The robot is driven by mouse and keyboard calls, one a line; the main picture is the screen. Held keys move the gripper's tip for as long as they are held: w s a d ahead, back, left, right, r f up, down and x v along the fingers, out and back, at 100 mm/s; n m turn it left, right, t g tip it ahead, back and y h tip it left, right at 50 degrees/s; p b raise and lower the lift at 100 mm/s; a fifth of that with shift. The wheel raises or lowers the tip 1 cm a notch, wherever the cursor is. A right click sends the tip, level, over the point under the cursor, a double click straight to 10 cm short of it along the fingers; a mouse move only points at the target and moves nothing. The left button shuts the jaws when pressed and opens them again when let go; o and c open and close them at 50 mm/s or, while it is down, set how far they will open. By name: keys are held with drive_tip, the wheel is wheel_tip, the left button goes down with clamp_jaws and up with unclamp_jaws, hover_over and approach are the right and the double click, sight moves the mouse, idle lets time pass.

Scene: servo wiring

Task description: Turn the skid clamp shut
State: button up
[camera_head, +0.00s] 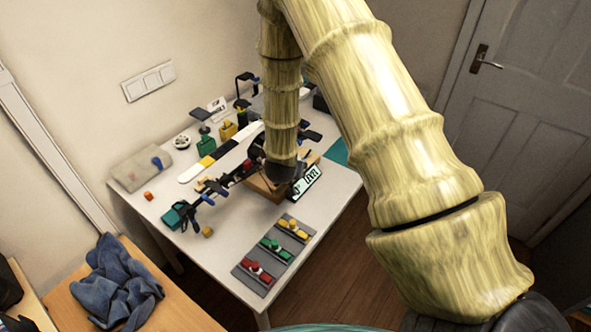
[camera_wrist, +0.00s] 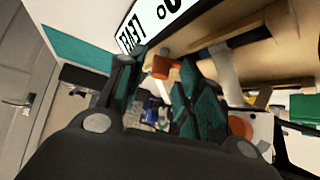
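A wooden block or stand (camera_head: 265,188) with a white sign (camera_head: 306,181) stands near the table's front right edge. In the wrist view the sign (camera_wrist: 150,25) and pale wood (camera_wrist: 225,32) are close above my gripper. An orange knob-like part (camera_wrist: 176,66) shows under the wood, near the fingers; I cannot tell whether it is the skid clamp. My gripper (camera_wrist: 158,88) has its two dark teal fingers apart, with nothing seen held between them. In the head view my arm hides most of the gripper and what is around it.
Grey strips with red (camera_head: 258,271), green (camera_head: 276,248) and yellow (camera_head: 294,227) parts lie at the table's front. Dark bar clamps and coloured pieces crowd the left and middle. A grey pad (camera_head: 140,170) lies at the left. A blue cloth (camera_head: 118,283) lies on another table.

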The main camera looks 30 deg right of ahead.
drive_tip(key=shift+s+f+n, duration=0.15)
drive_tip(key=shift+n, duration=0.15)
drive_tip(key=shift+s+d+n+t+y+b, duration=0.1)
drive_tip(key=shift+n+t+y+b, duration=0.2)
drive_tip(key=shift+n+t+y, duration=0.3)
drive_tip(key=shift+s+d+n+t+y, duration=0.15)
drive_tip(key=shift+n+t+y, duration=0.15)
drive_tip(key=shift+n+y, duration=0.45)
drive_tip(key=shift+w+d+n+t+y, duration=0.1)
drive_tip(key=shift+n+t+y, duration=0.25)
drive_tip(key=shift+n, duration=0.7)
drive_tip(key=shift+d+n+y+p, duration=0.2)
drive_tip(key=shift+n+y+p, duration=0.2)
drive_tip(key=shift+n+y, duration=0.5)
drive_tip(key=shift+d+n+y+p, duration=0.15)
drive_tip(key=shift+n+y+p, duration=0.25)
drive_tip(key=shift+n+y, duration=0.5)
drive_tip(key=shift+d+n+y+p, duration=0.2)
drive_tip(key=shift+n+y+p, duration=0.25)
drive_tip(key=shift+n+y, duration=0.75)
drive_tip(key=shift+d+n, duration=0.15)
drive_tip(key=shift+n, duration=0.85)
